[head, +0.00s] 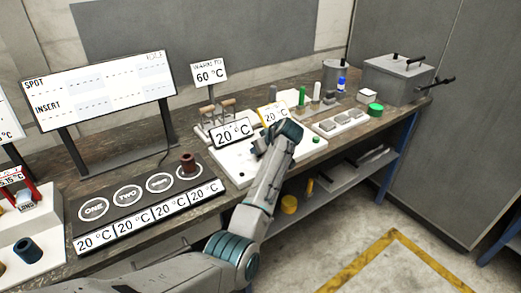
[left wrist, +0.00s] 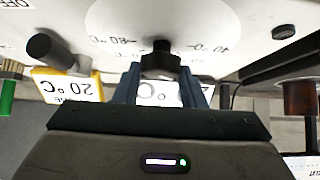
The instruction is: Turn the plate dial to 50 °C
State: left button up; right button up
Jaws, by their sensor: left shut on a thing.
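The plate dial is a dark knob (left wrist: 160,60) in the left wrist view, on a pale round scale with upside-down figures. My left gripper (left wrist: 160,78) has its two fingers on either side of the knob and is shut on it. In the head view my left gripper (head: 284,134) is at the front of the white plate unit (head: 234,168) and hides the dial. The plate's display (head: 233,132) reads 20 °C. My right gripper is not in view.
A yellow-framed 20 °C display (head: 275,115) stands close behind my gripper. A sign (head: 209,74) reads 60 °C. A grey tray (head: 340,124) lies to the right.

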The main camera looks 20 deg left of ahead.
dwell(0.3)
pick_arm(q)
jog(key=o, duration=1)
jog(key=b+v, duration=0.2)
jog(key=v, duration=0.8)
jog(key=shift+d+r+b, duration=0.25)
jog(key=shift+r+b, duration=0.05)
jog(key=shift+b, duration=0.1)
jog(key=shift+s, duration=0.1)
